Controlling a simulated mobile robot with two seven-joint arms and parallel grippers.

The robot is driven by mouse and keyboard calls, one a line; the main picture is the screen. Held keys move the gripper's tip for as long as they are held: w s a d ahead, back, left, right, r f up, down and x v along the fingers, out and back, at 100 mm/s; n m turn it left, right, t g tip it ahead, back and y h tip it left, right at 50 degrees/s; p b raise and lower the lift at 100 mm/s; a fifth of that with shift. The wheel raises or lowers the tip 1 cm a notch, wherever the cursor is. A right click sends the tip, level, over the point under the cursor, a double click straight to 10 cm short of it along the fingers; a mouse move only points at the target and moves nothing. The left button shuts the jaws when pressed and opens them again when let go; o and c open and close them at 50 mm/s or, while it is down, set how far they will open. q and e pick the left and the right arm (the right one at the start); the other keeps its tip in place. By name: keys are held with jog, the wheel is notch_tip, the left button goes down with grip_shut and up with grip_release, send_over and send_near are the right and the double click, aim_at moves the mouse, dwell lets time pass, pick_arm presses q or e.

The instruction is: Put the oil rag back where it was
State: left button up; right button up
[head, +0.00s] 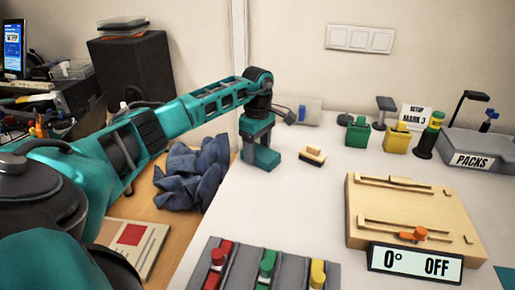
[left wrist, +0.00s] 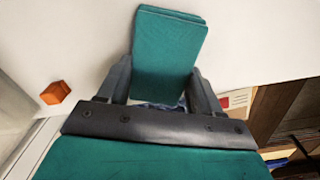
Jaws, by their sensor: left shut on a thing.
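My left gripper (head: 262,146) is over the left edge area of the white table. It also shows in the left wrist view (left wrist: 165,88), its dark fingers on either side of a flat, teal, two-layered piece. I take this piece to be the folded oil rag (head: 262,158); it also shows in the left wrist view (left wrist: 168,45). I cannot tell whether its underside touches the table.
A crumpled blue cloth (head: 195,172) lies on the wooden desk at left. A small brush (head: 312,155) is right of the gripper. A wooden board (head: 365,220), a grey tray with coloured parts (head: 240,272) and a teal patch (head: 505,277) are nearer. The table between is clear.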

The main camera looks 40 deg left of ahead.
aim_at(258, 150)
pick_arm(q)
jog(key=shift+f, duration=0.2)
jog(key=o, duration=1)
pick_arm(e)
jog(key=shift+f, duration=0.1)
pick_arm(q)
jog(key=shift+r, duration=0.1)
jog(key=shift+r+p, duration=1)
jog(key=shift+r, duration=5.15)
pick_arm(e)
jog(key=shift+s+d+r, duration=0.25)
jog(key=shift+d+r, duration=0.15)
jog(key=shift+r, duration=0.05)
jog(key=shift+r, duration=0.1)
